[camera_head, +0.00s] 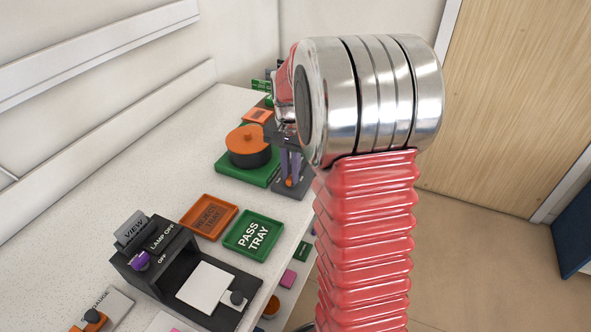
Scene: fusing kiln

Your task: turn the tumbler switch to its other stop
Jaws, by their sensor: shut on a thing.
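My gripper (290,168) points down at the back right of the worktop, beyond my arm. Its purplish fingers are shut on a small orange knob (290,182) on a dark plate (285,193). The knob looks like the tumbler switch, but it is small and mostly covered, so its setting and any labels cannot be read. My large red and silver arm hides the area to its right.
A black pot with an orange lid (249,139) on a green base stands just left of my gripper. Nearer are an orange tray (208,217), a green pass tray (254,234) and a black viewer (153,262) with a purple knob.

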